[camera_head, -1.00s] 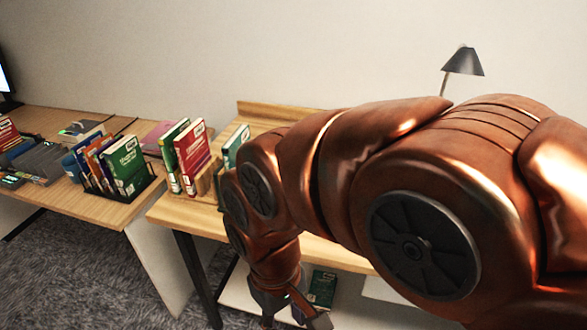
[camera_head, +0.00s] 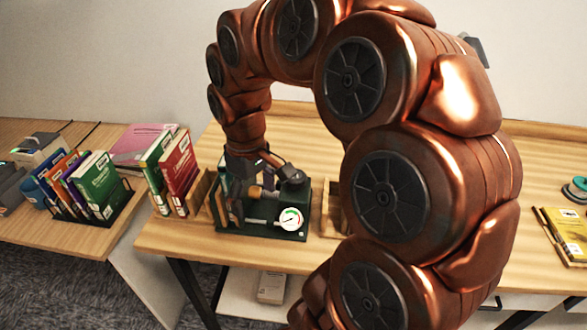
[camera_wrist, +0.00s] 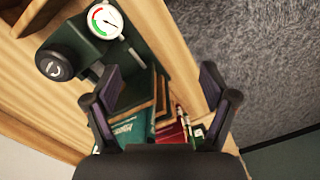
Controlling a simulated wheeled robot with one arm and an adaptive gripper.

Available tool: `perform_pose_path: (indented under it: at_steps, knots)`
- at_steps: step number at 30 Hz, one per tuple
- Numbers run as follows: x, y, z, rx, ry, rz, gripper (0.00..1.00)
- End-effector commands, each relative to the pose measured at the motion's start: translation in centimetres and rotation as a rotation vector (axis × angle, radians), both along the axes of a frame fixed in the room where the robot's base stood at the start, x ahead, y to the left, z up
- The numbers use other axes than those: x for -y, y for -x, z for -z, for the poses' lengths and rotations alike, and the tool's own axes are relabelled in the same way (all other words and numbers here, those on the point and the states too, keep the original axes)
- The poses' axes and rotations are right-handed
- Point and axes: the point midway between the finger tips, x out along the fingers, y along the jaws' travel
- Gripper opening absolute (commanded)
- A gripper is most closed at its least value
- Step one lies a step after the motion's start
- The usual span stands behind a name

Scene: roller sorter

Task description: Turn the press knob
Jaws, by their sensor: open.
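The press is a dark green machine (camera_head: 262,232) on the wooden desk, with a round white gauge (camera_head: 291,219) on its front. A black round knob (camera_head: 292,178) sits on its top right. In the wrist view the knob (camera_wrist: 55,65) is at the upper left, beside the gauge (camera_wrist: 105,21). My gripper (camera_head: 254,180) points down over the left part of the press, left of the knob. In the wrist view my gripper (camera_wrist: 160,78) has its fingers wide apart with nothing held, and the knob lies outside them. My gripper partly hides the press in the head view.
Red and green books (camera_head: 178,170) stand in a wooden holder left of the press. More books (camera_head: 95,185) fill a black rack on the left desk. A wooden stand (camera_head: 332,212) is close on the right. My arm hides part of the desk.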

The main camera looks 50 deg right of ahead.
Motion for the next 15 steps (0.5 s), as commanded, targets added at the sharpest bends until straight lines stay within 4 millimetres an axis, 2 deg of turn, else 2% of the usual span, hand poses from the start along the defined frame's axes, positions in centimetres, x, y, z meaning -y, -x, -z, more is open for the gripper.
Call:
perform_pose_path:
  at_steps: [1, 3, 6, 9, 12, 15]
  knots:
    - [2.3, -1.1, -0.6, 0.008, -0.004, 0.016, 0.84]
    - [5.3, -2.1, -1.1, 0.023, -0.001, 0.030, 0.84]
    - [9.4, -2.9, -1.4, 0.038, 0.005, 0.052, 0.84]
    - [12.5, -3.0, -1.5, 0.044, 0.010, 0.073, 0.84]
    - [14.6, -3.0, -1.5, 0.048, 0.015, 0.087, 0.84]
    - [15.5, -2.9, -1.4, 0.049, 0.017, 0.093, 0.84]
